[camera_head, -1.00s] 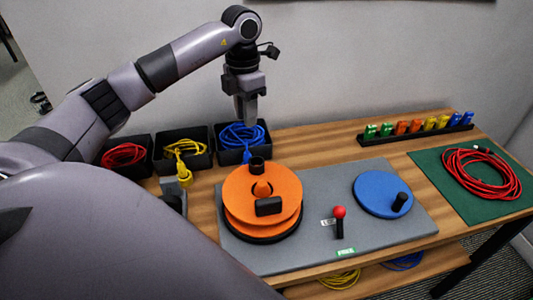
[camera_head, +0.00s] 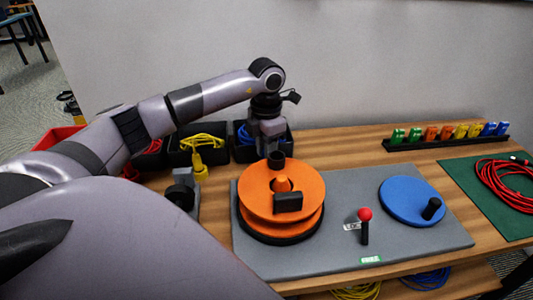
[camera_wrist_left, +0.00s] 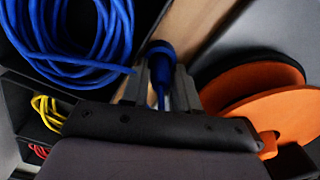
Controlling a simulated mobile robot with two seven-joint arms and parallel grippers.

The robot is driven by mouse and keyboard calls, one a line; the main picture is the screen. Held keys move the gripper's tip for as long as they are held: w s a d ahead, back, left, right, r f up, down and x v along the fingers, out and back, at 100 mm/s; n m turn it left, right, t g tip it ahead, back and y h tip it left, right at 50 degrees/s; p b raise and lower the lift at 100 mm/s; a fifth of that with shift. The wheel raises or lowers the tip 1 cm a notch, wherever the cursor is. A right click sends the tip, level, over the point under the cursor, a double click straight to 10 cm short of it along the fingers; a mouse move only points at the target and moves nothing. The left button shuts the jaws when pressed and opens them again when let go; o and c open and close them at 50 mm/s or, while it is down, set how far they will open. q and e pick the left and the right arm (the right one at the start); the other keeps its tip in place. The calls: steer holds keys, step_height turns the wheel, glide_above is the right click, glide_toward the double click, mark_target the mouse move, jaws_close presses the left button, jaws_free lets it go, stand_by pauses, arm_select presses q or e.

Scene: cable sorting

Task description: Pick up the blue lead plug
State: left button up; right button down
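The blue lead plug (camera_wrist_left: 161,50) shows in the left wrist view, just outside the bin's edge, with its lead running down between my fingers. The coiled blue lead (camera_wrist_left: 75,40) lies in a black bin beside it; in the head view a little of the blue coil (camera_head: 243,134) shows left of my gripper. My left gripper (camera_wrist_left: 163,85) points down with its fingers on either side of the plug, and gaps show between them. In the head view my left gripper (camera_head: 270,150) is low behind the orange reel, which hides its tips. My right gripper is not in view.
The orange reel (camera_head: 260,205) stands close in front of my left gripper on a grey board (camera_head: 330,255). Black bins with yellow (camera_head: 203,140) and red (camera_head: 153,146) leads stand to the left. A blue disc (camera_head: 405,200) and a rack of coloured plugs (camera_head: 445,142) are to the right.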

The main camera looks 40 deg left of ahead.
arm_select(q)
steer(key=shift+f, duration=0.15)
jaws_close()
